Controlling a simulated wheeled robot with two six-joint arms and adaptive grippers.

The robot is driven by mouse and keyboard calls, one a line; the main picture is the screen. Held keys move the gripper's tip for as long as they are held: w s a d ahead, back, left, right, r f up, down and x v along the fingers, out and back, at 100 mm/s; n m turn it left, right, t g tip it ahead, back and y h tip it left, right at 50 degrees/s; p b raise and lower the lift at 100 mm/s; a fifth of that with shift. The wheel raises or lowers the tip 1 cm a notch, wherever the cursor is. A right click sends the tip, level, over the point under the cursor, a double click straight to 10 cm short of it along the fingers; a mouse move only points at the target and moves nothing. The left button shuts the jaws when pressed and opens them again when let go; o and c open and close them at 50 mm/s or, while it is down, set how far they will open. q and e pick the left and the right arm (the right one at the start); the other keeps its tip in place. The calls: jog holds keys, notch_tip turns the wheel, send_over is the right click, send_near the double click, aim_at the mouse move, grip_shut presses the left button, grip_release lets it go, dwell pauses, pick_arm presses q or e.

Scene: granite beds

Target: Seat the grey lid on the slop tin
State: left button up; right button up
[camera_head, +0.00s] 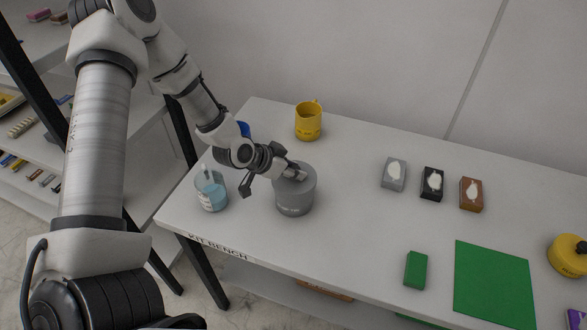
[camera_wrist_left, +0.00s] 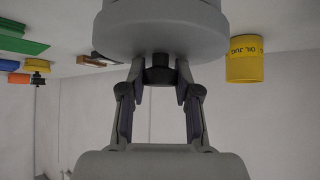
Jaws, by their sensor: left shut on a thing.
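The slop tin (camera_head: 295,203) is a grey cylinder standing upright near the left end of the white bench. The grey lid (camera_wrist_left: 160,42) is a wide disc with a dark knob (camera_wrist_left: 160,72); in the head view my gripper partly covers it at the tin's top. In the left wrist view the lid lies against the tin, with no clear gap; whether it sits fully down cannot be told. My left gripper (camera_head: 284,176) is shut on the lid's knob, and its fingers also show in the wrist view (camera_wrist_left: 160,88). My right gripper is not in view.
A jar of blue liquid (camera_head: 210,190) stands close left of the tin. A yellow oil jug (camera_head: 308,122) is behind it, and a blue object (camera_head: 244,129) is partly hidden by my arm. Small blocks, a green block (camera_head: 416,270) and a green mat (camera_head: 494,284) lie right.

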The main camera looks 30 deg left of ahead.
pick_arm(q)
jog(key=shift+f+b, duration=0.4)
jog(key=shift+f, duration=0.2)
dwell(0.3)
jog(key=o, duration=1.1)
jog(key=shift+o, duration=0.2)
notch_tip(320, 180, up, 10)
jog(key=shift+s+r, duration=0.1)
